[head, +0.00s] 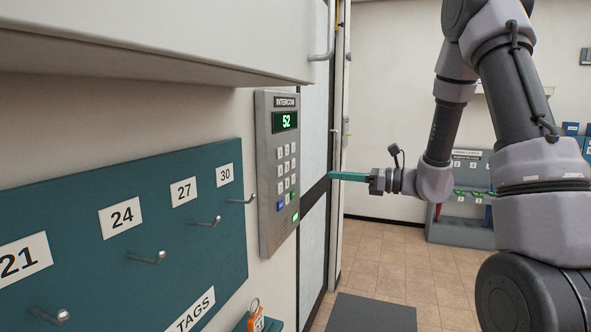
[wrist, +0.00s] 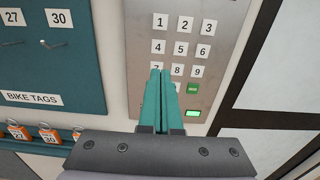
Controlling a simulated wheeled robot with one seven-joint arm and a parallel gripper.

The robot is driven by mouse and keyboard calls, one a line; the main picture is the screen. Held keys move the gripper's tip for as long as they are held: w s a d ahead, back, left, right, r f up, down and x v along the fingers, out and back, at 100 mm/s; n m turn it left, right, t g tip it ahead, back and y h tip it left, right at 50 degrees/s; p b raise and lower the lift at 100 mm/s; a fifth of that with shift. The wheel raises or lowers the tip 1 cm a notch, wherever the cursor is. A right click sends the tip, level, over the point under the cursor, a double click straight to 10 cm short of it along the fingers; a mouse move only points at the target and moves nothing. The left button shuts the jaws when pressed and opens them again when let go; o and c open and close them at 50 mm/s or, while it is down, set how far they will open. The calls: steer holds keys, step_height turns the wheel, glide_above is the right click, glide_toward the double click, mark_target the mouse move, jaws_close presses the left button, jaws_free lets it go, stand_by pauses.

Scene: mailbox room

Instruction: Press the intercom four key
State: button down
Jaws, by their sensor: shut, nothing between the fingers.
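The grey intercom panel (head: 268,215) is fixed to the wall at the middle of the head view. Its lit green display (head: 285,121) reads 52. In the wrist view the panel (wrist: 140,20) shows its white number keys upright, with the four key (wrist: 158,46) in the left column of the second row. My gripper (head: 331,176) is shut and empty, its teal fingers pointing left toward the panel, with a gap in the head view. In the wrist view my fingertips (wrist: 161,71) lie just below the four key and partly cover the seven key and the bottom row.
A teal board (head: 80,245) with numbered labels and protruding hooks is left of the panel. Orange bike tags (wrist: 48,135) hang below it. A white cabinet (head: 150,35) overhangs above. A door with a handle (head: 322,30) stands to the right. The tiled floor (head: 400,265) is largely open.

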mark_target(281, 171)
steer(key=shift+s+f, duration=0.1)
steer(key=shift+f, duration=0.05)
steer(key=x, duration=1.4)
